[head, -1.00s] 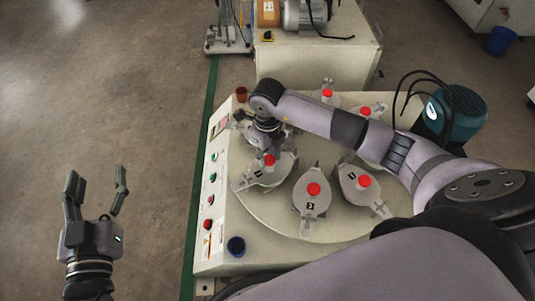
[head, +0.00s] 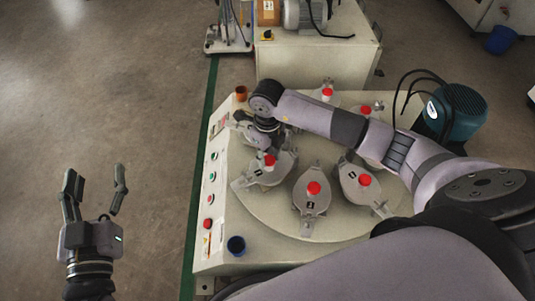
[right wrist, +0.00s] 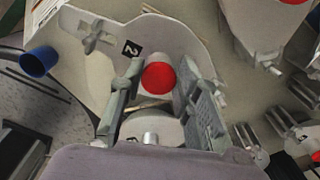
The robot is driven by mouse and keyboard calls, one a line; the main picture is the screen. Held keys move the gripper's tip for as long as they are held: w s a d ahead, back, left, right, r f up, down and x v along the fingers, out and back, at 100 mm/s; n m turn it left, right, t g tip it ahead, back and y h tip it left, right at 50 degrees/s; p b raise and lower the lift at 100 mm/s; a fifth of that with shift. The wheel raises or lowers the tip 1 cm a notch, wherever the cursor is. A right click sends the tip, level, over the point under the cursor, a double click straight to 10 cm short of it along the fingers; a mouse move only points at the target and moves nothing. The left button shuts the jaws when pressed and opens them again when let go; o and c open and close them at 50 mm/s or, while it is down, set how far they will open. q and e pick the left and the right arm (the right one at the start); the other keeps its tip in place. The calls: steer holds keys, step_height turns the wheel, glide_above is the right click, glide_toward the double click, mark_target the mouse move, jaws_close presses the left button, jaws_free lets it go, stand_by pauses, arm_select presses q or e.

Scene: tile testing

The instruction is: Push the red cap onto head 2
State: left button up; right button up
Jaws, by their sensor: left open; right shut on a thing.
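Head 2 (right wrist: 105,75), a grey disc-like head with a black label "2", fills the upper middle of the right wrist view. It is also the left front head on the turntable in the head view (head: 264,177). Its red cap (right wrist: 158,77) sits over the head's middle and shows in the head view (head: 269,160). My right gripper (right wrist: 160,80) is shut on the red cap, one finger on each side. How far the cap sits down is hidden. My left gripper (head: 95,185) is open and empty, over the floor left of the machine.
More heads with red caps stand around the turntable (head: 270,215), two close by at the right (head: 313,189) (head: 364,181). A blue cup (head: 236,246) and a brown cup (head: 241,93) stand on the machine's left side. A teal motor (head: 455,112) is at the right.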

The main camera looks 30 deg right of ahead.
arm_select(q)
steer(key=shift+r, duration=0.15)
arm_select(e)
steer(key=o, duration=0.8)
steer(key=shift+o, duration=0.3)
steer(key=o, duration=0.4)
